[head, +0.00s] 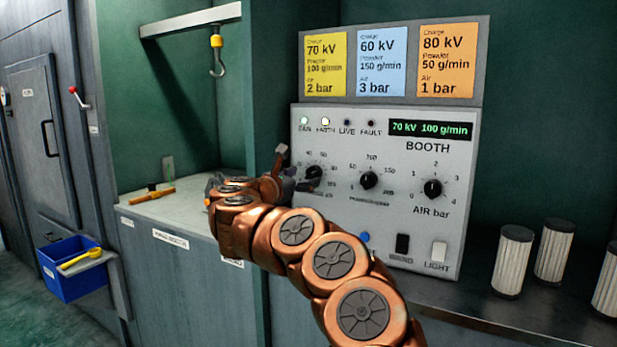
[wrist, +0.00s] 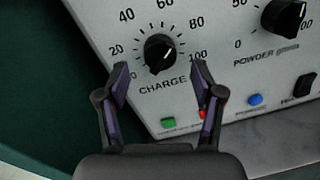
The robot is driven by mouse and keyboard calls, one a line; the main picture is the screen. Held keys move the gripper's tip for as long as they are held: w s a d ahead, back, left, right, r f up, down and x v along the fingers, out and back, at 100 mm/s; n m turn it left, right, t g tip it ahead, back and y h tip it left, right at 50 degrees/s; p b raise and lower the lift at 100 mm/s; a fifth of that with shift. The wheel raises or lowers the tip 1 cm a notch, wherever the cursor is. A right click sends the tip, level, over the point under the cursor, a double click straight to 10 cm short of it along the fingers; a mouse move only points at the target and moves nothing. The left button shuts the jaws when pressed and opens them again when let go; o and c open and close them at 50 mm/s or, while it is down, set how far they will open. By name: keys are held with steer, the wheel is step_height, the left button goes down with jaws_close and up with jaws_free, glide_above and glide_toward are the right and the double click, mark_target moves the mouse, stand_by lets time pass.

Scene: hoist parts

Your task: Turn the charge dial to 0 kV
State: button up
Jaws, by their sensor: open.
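The black charge dial (wrist: 159,54) is on the sloping grey booth panel, inside a scale marked up to 100. Its exact pointer direction is hard to read. In the head view the charge dial (head: 314,172) is at the panel's left, partly behind my gripper. The green display (head: 431,129) reads 70 kV 100 g/min. My gripper (wrist: 161,78) is open and empty, its two fingertips apart on the left and right, just below the dial in the wrist picture. I cannot tell how far the tips are from the panel.
The powder dial (head: 369,180) and air dial (head: 433,188) stand to the right. Below are a blue button (head: 365,237), a wand switch (head: 402,244) and a light switch (head: 438,252). Green and red buttons show in the wrist view. White cylinders (head: 513,260) stand on the right shelf.

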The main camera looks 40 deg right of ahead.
mark_target(309, 175)
steer(key=shift+x, duration=1.8)
steer(key=c, duration=1.1)
steer(key=shift+c, duration=0.2)
